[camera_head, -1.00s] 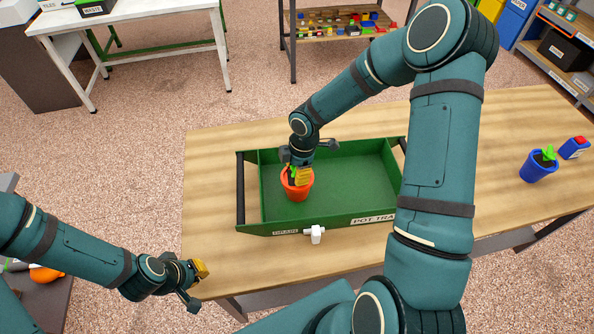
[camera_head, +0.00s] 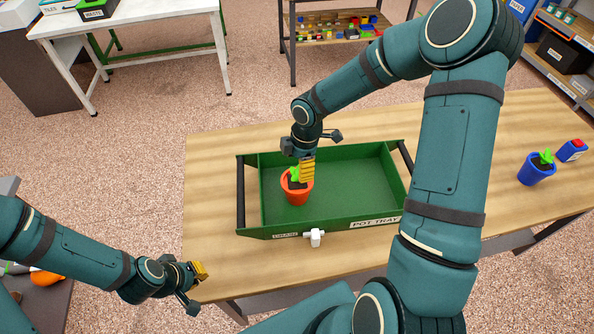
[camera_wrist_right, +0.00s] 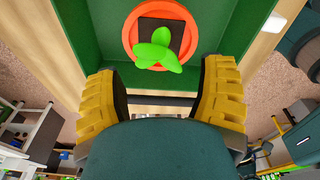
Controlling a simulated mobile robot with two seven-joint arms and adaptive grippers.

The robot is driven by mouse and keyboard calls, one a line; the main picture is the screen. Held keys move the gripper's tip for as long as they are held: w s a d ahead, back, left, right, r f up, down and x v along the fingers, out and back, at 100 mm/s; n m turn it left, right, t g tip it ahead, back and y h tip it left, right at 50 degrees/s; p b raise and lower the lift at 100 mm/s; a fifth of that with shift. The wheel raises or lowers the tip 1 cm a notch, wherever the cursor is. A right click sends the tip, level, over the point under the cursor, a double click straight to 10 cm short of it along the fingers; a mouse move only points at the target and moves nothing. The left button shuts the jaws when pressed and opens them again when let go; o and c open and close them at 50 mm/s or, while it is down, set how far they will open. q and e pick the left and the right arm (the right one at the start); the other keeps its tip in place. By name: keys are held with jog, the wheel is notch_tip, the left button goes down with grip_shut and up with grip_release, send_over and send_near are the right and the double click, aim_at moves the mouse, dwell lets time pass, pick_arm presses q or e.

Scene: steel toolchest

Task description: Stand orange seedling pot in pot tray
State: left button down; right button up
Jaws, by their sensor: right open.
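The orange seedling pot (camera_head: 297,191) stands upright inside the green pot tray (camera_head: 345,222), towards its left end. It also shows in the right wrist view (camera_wrist_right: 131,50), with green leaves over dark soil. My right gripper (camera_head: 308,160) is open and empty, just above and behind the pot, apart from it. In the right wrist view, its yellow-padded fingers (camera_wrist_right: 162,95) are spread wide with the pot beyond them. My left gripper (camera_head: 198,284) hangs at the table's front left corner, its jaws apart and nothing between them.
A blue pot with a seedling (camera_head: 537,169) and a blue box with a red top (camera_head: 571,150) stand at the right of the wooden table (camera_head: 215,160). A white drain tap (camera_head: 315,238) sticks out of the tray's front. Table left of the tray is clear.

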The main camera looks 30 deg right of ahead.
pick_arm(q)
jog(key=shift+r+p, duration=0.5)
jog(key=shift+r, duration=0.25)
pick_arm(e)
notch_tip(320, 180, up, 7)
jog(key=shift+s+d+r, duration=0.2)
jog(key=shift+d, duration=0.25)
pick_arm(q)
jog(key=shift+s+f, duration=0.1)
jog(key=shift+s, duration=0.05)
pick_arm(e)
jog(key=shift+s+f, duration=0.1)
